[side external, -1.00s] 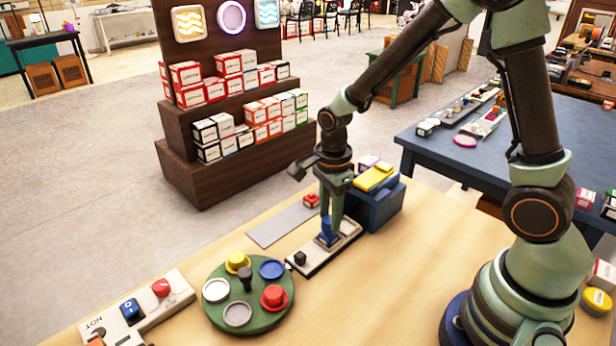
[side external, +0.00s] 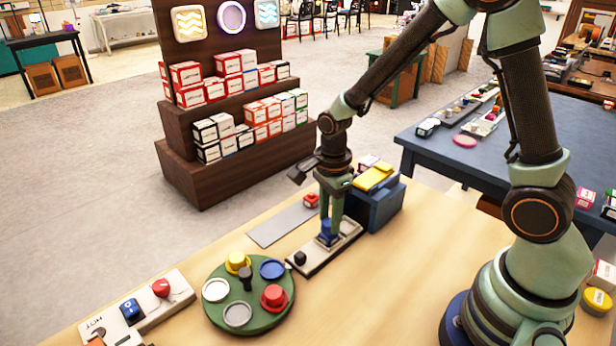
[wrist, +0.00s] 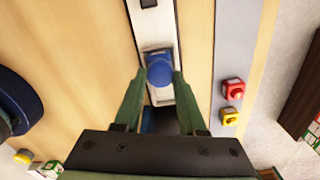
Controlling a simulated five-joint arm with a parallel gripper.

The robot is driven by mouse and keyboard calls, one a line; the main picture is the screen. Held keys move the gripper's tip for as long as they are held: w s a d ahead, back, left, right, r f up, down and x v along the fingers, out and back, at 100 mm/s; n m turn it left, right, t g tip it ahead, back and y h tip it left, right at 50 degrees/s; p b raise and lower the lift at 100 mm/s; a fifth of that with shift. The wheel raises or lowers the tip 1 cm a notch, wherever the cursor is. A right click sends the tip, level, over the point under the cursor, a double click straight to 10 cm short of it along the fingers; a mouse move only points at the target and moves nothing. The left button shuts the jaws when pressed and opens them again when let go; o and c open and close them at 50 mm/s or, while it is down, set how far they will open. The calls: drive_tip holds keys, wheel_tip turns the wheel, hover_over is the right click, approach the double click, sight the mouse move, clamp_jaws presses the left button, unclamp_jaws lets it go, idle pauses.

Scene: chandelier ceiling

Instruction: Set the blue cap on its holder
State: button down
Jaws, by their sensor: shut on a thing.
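The blue cap (side external: 327,230) stands over a pale narrow plate (side external: 312,262) on the wooden table, between my fingers. In the wrist view the blue cap (wrist: 160,72) shows between the two green fingertips. My gripper (side external: 332,222) points straight down and is shut on the cap. I cannot tell whether the cap still touches the plate. A round green stand (side external: 254,324) is left of the plate. It carries a blue round seat (side external: 272,269), a yellow cap (side external: 237,261), a red cap (side external: 273,296) and white and grey round seats.
A blue box (side external: 375,208) with a yellow piece on top stands close right of my gripper. A black knob (side external: 300,258) is on the plate's near end. A small red piece (side external: 311,200) lies behind. A switch panel (side external: 145,308) is at front left. The table's front middle is clear.

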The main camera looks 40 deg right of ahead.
drive_tip(key=shift+f, duration=0.1)
unclamp_jaws()
idle(0.5)
drive_tip(key=shift+r, duration=3.75)
drive_tip(key=s+d+r+n+t, duration=0.1)
drive_tip(key=s+r+n+t, duration=0.1)
drive_tip(key=r+n, duration=0.4)
drive_tip(key=s+d+r+n+t, duration=0.1)
drive_tip(key=s+r+n+t, duration=0.2)
drive_tip(key=n, duration=1.2)
wheel_tip(320, 180, up, 3)
drive_tip(key=shift+s+r+t, duration=0.1)
drive_tip(key=shift+s+t, duration=0.2)
drive_tip(key=shift+s, duration=0.95)
